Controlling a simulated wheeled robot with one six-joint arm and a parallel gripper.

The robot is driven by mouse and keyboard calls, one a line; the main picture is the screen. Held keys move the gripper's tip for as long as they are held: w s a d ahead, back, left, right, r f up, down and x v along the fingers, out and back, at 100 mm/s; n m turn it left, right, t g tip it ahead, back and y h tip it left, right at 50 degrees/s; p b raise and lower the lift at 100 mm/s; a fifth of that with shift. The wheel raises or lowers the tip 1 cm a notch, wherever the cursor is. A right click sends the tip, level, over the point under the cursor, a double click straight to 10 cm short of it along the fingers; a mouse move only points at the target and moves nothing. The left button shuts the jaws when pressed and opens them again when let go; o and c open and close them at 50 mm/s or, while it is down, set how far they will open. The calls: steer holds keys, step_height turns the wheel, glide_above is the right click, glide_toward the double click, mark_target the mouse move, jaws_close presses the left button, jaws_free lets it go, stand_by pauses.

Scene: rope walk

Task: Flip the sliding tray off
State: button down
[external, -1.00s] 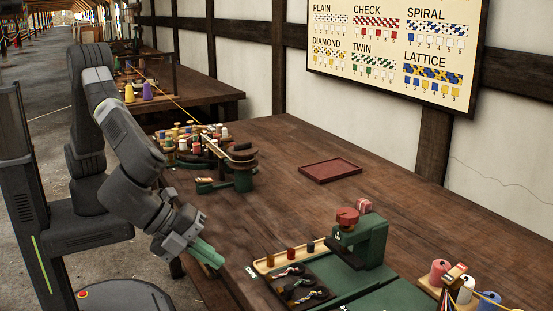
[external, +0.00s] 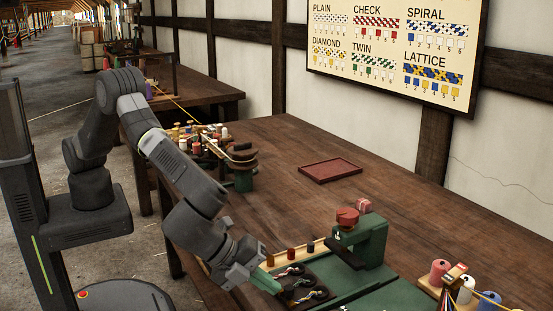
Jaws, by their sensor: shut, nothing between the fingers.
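A dark tray (external: 323,277) with several braided rope pieces on it lies on a green base (external: 372,291) at the front of the bench. I take it for the sliding tray. A green press-like stand with a red knob (external: 347,216) rises behind the tray.
A wooden strip with small pegs (external: 291,254) runs along the tray's back edge. Several thread spools (external: 440,270) stand at the right. An empty red tray (external: 330,171) lies mid-bench, with clear wood around it. A bobbin stand (external: 243,180) is at the left.

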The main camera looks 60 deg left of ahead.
mark_target(293, 284)
steer(key=shift+w, duration=0.1)
steer(key=w, duration=0.9)
steer(key=shift+w, duration=0.1)
steer(key=shift+w+r, duration=0.1)
steer(key=shift+w, duration=0.4)
steer(key=shift+s+a+f+b, duration=0.2)
steer(key=shift+s+b, duration=0.25)
steer(key=shift+b, duration=0.25)
steer(key=shift+s+a+b, duration=0.3)
steer(key=shift+s+b, duration=0.2)
steer(key=shift+s, duration=0.15)
steer(key=shift+s+a+b, duration=0.25)
steer(key=shift+s+b, duration=0.2)
steer(key=shift+s, duration=0.15)
steer(key=v, duration=1)
steer(key=shift+s+r, duration=0.2)
steer(key=shift+s, duration=0.1)
steer(key=shift+a+f, duration=0.1)
